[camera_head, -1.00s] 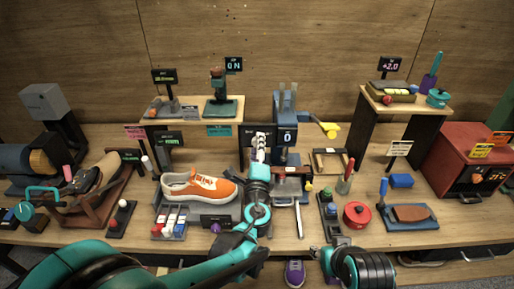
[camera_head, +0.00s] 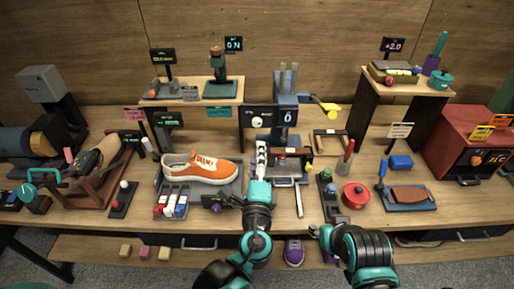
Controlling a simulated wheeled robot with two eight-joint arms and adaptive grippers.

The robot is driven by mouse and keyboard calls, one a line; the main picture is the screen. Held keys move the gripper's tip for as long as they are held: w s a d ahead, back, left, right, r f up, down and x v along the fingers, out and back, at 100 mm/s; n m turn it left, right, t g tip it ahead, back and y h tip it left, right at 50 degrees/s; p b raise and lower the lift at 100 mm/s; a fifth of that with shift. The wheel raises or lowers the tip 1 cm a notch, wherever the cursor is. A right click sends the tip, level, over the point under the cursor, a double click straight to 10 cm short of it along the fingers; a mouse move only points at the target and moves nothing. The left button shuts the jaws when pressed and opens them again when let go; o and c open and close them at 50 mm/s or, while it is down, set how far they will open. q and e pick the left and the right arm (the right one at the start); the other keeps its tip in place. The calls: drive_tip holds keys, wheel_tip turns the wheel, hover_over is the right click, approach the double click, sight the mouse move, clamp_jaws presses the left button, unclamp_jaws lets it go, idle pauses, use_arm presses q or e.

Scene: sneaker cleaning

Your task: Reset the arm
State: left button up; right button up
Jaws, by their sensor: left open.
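My left arm comes up from the bottom centre, and its gripper (camera_head: 262,150) points away over the middle of the table. It is open, with nothing seen between its fingers. It is to the right of the orange and white sneaker (camera_head: 203,168) and in front of the blue press-like device (camera_head: 287,104). My right arm is folded low at the right of centre, by the table's front edge. Its gripper (camera_head: 322,234) shows only as a small dark end, and its jaws cannot be made out.
A red pot (camera_head: 355,196), a blue tray with a brown sole (camera_head: 408,198) and a red oven-like box (camera_head: 470,143) stand at right. A brown shoe rack (camera_head: 95,175) is at left. A purple sneaker (camera_head: 294,250) sits on the lower shelf.

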idle(0.5)
use_arm(q)
drive_tip(key=s+a+f+n+g+y, duration=0.2)
drive_tip(key=a+f+n+g, duration=0.1)
drive_tip(key=a+n, duration=0.4)
drive_tip(key=s+a+f+n+g+y, duration=0.1)
drive_tip(key=a+f+n+g+y, duration=0.2)
drive_tip(key=a, duration=0.7)
drive_tip(key=s+f+n+g+h, duration=0.5)
drive_tip(key=s+n, duration=0.6)
drive_tip(key=s, duration=0.1)
drive_tip(key=shift+a+f+g, duration=0.15)
drive_tip(key=shift+a+g, duration=0.15)
drive_tip(key=shift+a, duration=0.1)
